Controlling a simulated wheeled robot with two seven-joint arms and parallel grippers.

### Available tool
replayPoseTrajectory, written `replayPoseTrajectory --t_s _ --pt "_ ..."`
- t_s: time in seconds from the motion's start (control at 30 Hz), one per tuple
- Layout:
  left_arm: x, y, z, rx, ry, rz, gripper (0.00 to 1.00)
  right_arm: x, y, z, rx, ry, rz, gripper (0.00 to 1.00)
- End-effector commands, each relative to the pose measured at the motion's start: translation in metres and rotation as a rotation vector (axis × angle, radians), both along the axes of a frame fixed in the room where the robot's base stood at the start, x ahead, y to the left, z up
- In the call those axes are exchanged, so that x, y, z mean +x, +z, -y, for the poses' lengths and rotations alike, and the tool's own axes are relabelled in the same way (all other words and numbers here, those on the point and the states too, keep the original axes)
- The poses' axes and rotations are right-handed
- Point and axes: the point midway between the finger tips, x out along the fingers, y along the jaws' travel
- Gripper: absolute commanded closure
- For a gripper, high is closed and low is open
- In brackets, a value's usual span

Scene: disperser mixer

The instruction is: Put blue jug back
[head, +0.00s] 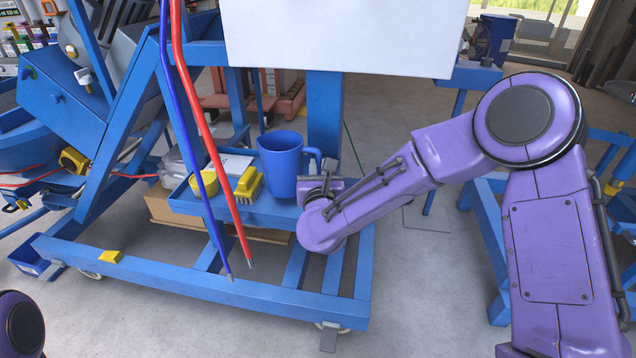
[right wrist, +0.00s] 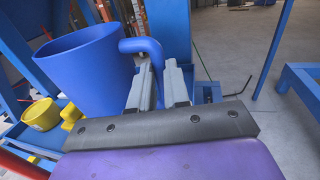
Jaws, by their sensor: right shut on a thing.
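The blue jug (head: 281,162) is upright over the blue tray shelf (head: 262,213) of the mixer frame; I cannot tell for sure whether its base rests on the shelf. Its handle points right. My right gripper (head: 325,180) is at the handle side of the jug. In the right wrist view the jug (right wrist: 88,72) fills the left, and the fingers of my right gripper (right wrist: 160,85) are shut on its handle. The jug's lower part is partly hidden there. Of my left arm only a purple piece shows at the lower left edge; its gripper is not seen.
A yellow brush (head: 249,184) and a yellow cup (head: 204,184) stand left of the jug on the shelf. A red hose (head: 211,150) and a blue hose (head: 188,100) hang in front. A white panel (head: 345,35) is above. A blue post (head: 323,112) stands behind.

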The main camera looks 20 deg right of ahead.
Motion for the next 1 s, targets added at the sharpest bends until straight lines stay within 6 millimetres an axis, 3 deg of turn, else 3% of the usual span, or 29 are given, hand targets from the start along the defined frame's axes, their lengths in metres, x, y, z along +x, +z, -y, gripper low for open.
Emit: replayPoseTrajectory --t_s 0.13,0.3,0.67,0.7,0.73,1.0 --pt "0.000 -0.003 0.000 0.000 0.000 0.000 0.47 0.011 -0.015 0.004 -0.002 0.000 -0.001 1.00" --pt "0.000 -0.007 0.000 0.000 0.000 0.000 0.47 0.009 -0.042 0.003 -0.002 0.001 -0.001 1.00" --pt "0.000 -0.012 0.000 0.000 0.000 0.000 0.47 0.009 -0.047 0.004 0.001 0.000 0.002 1.00" --pt "0.000 -0.010 0.000 0.000 0.000 0.000 0.47 0.009 -0.045 0.004 0.001 0.000 0.001 0.71" --pt "0.000 -0.010 0.000 0.000 0.000 0.000 0.47 0.009 -0.045 0.004 0.001 0.000 0.001 0.61" --pt "0.000 -0.009 0.000 0.000 0.000 0.000 0.47 0.009 -0.044 0.003 0.000 0.001 0.001 0.58"
